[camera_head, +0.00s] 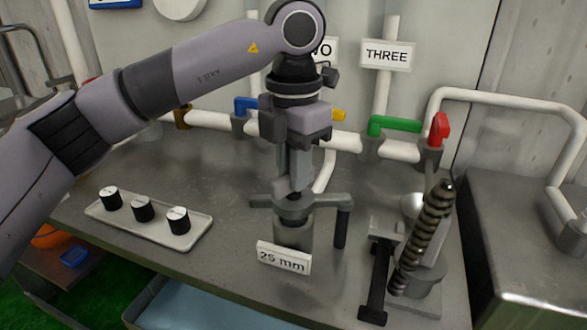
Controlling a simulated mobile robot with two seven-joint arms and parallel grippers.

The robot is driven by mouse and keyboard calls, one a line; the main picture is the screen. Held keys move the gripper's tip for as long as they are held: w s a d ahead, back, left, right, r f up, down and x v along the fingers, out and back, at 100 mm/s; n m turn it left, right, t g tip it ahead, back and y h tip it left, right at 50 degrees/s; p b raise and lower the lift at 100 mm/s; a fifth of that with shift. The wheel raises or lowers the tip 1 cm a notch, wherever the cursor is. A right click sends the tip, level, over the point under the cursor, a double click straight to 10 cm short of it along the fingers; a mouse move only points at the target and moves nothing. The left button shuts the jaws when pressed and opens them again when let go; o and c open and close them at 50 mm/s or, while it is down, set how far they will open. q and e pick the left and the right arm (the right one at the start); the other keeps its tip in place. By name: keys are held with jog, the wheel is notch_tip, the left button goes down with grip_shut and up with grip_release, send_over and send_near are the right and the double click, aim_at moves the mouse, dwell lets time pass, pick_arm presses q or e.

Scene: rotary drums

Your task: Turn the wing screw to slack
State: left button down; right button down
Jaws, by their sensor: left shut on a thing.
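The wing screw (267,201) is a grey piece with two arms spreading left and right on top of a round grey post (292,237). A dark rod (342,230) hangs down at its right end. My left gripper (296,190) points straight down over the middle of it, with its fingers shut on the centre of the screw. The fingers hide most of that centre, so the exact hold is hard to see. A white label reading "25 mm" (284,258) stands in front of the post. My right gripper is not in view.
A tray (199,232) with three black-sided, white-topped knobs lies to the left. A coiled rod (425,235) on a dark stand rises at the right. Behind run white pipes with blue, yellow, green (394,124) and red (439,129) valve handles. The bench (220,175) between is clear.

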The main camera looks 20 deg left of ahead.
pick_arm(q)
jog(key=shift+r+n, duration=0.1)
jog(key=shift+n, duration=0.7)
jog(key=c, duration=1.1)
grip_release()
notch_tip(320, 180, up, 7)
jog(key=shift+r, duration=0.1)
